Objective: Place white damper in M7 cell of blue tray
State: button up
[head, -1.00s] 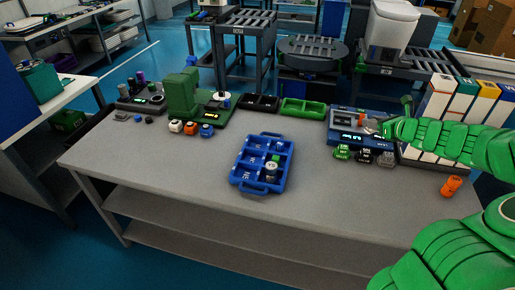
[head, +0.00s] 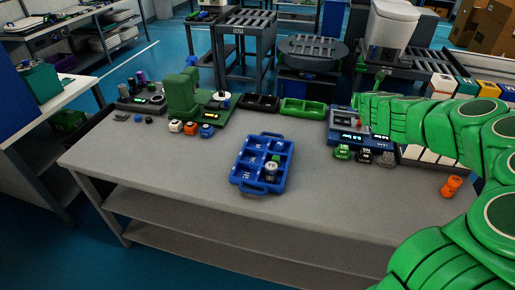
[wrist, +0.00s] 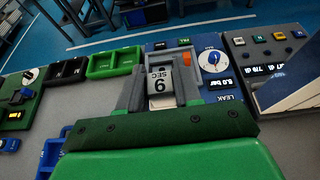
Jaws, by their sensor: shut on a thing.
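My gripper (wrist: 158,92) is shut on a light grey-white block marked "6 SEC" (wrist: 160,84), which looks like the white damper. It is held above the blue leak station (wrist: 215,60). The blue tray (head: 238,177) lies on the middle of the table, left of my gripper. Its corner shows at the lower left of the wrist view (wrist: 46,158). A whitish round part (head: 271,168) and a small green part (head: 276,157) sit in its right-side cells. The M7 label is not readable.
Green, black and grey small parts (head: 364,156) stand before the leak station. An orange cylinder (head: 451,186) is at the right. Black (head: 260,102) and green (head: 303,108) bins and a green press (head: 183,95) line the back. The table front is clear.

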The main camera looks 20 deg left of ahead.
jog(key=s+a+f, duration=0.3)
jog(key=s+a, duration=0.3)
jog(key=a, duration=0.4)
jog(key=s+a+f, duration=0.3)
jog(key=s+a, duration=0.3)
jog(key=a, duration=0.4)
jog(key=s+a+f, duration=0.3)
jog(key=s+a, duration=0.3)
jog(key=a, duration=0.4)
send_over(259, 137)
jog(key=s+d, duration=0.1)
jog(key=s, duration=0.4)
jog(key=f, duration=0.7)
jog(key=shift+s+f, duration=0.2)
jog(key=shift+f, duration=0.2)
jog(key=shift+w+a+f, duration=0.15)
jog(key=shift+w+f, duration=0.3)
jog(key=shift+f, duration=0.1)
jog(key=shift+w+a+f, duration=0.15)
jog(key=shift+w+f, duration=0.25)
jog(key=shift+f, duration=0.1)
jog(key=shift+f, duration=0.1)
jog(key=shift+w+a+f, duration=0.1)
jog(key=shift+w+f, duration=0.05)
jog(key=shift+f, duration=1.45)
jog(key=shift+f, duration=0.1)
